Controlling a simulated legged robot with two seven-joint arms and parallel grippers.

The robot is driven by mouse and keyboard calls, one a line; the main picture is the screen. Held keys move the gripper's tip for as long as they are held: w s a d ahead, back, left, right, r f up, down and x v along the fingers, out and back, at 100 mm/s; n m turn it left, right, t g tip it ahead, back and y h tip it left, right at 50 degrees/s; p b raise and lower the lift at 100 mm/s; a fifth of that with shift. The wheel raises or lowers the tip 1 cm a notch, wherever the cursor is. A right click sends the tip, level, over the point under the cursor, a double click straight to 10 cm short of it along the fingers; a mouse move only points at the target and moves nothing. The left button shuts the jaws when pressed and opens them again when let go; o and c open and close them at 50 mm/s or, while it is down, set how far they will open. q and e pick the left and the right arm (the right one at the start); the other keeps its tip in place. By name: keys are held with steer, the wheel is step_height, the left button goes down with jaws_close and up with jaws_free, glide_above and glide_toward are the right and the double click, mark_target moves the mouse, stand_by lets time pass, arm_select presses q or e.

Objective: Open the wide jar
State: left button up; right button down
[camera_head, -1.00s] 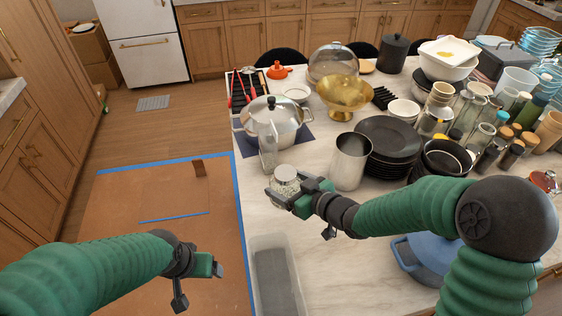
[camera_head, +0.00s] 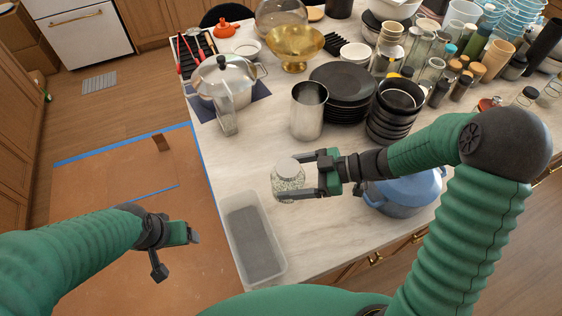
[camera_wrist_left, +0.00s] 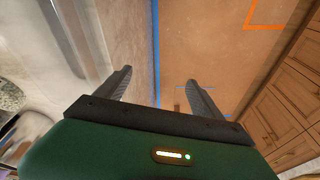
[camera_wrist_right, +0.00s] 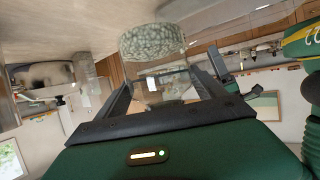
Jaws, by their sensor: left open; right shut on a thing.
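The wide jar (camera_head: 288,184) is a short clear glass jar with pale speckled contents. A greyish lid (camera_head: 287,165) sits on its top. My right gripper (camera_head: 307,174) is shut on the jar, with one finger on each side, and holds it about upright near the counter's front left edge. The jar also shows between and beyond the fingers in the right wrist view (camera_wrist_right: 152,42). My left gripper (camera_head: 194,237) is open and empty, left of the counter over the brown floor covering. Its two spread fingers show in the left wrist view (camera_wrist_left: 158,84).
A clear plastic bin (camera_head: 232,201) lies below left of the jar. A steel cup (camera_head: 308,112), a lidded pot (camera_head: 227,82), a tall clear container (camera_head: 226,118) and stacked black plates (camera_head: 343,82) stand behind. A blue pot (camera_head: 405,193) is to the right, behind my right arm.

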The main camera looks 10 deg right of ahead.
arm_select(q)
steer(key=w+d+r+m, duration=0.4)
steer(key=w+d+m, duration=0.3)
steer(key=m, duration=0.1)
step_height(320, 180, up, 14)
steer(key=m+g, duration=0.3)
steer(key=m, duration=1.7)
glide_above(287, 165)
steer(key=shift+s+d+r+m, duration=0.1)
steer(key=shift+m, duration=0.4)
steer(key=f, duration=0.6)
steer(key=shift+a+f, duration=0.25)
steer(key=shift+f, duration=0.1)
steer(key=shift+d+f, duration=0.2)
steer(key=shift+f, duration=0.35)
steer(key=shift+a, duration=0.15)
steer(key=c, duration=1.5)
steer(key=n, duration=0.3)
steer(key=shift+r, duration=0.1)
